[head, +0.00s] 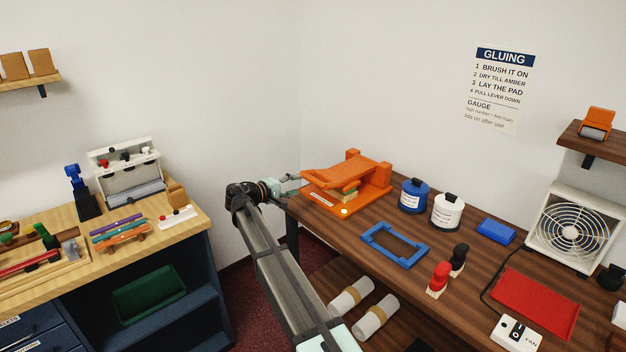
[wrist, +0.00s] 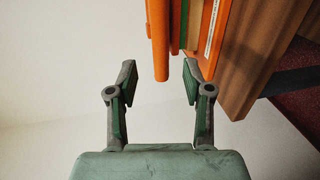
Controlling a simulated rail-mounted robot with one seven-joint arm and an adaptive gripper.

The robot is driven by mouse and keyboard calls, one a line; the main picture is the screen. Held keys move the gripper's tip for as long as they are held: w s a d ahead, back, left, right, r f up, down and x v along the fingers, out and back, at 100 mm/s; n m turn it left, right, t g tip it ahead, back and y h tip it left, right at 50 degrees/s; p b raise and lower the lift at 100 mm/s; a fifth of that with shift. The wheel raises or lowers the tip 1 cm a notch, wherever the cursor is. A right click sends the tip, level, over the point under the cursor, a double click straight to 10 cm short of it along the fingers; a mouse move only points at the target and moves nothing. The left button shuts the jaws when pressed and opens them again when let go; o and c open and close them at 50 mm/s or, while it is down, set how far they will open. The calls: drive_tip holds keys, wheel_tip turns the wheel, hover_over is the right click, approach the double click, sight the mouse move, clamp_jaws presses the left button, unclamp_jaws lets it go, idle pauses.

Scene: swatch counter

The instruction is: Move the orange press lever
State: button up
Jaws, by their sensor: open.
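The orange press (head: 376,201) stands at the left end of the dark wooden counter. Its orange lever (head: 335,174) lies across the top, above a layered green and tan block (head: 348,192). In the wrist view, the lever (wrist: 158,38) is an orange bar whose end reaches in between the fingertips. My gripper (head: 294,184) is at the press's left side, its tips close to the lever. In the wrist view, the gripper (wrist: 161,82) has its two fingers spread apart with nothing clamped. Contact with the lever cannot be told.
A blue jar (head: 412,197), a white jar (head: 447,211) and a blue frame (head: 395,245) stand or lie right of the press. A red and a black small object (head: 459,257) stand nearer the front. The counter edge (wrist: 240,85) shows beside the press in the wrist view. A light wooden bench (head: 90,266) is at left.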

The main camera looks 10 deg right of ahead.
sight(311, 181)
drive_tip(key=p+x, duration=0.2)
drive_tip(key=x, duration=0.7)
drive_tip(key=shift+w+d, duration=0.1)
drive_tip(key=shift+d, duration=0.1)
clamp_jaws()
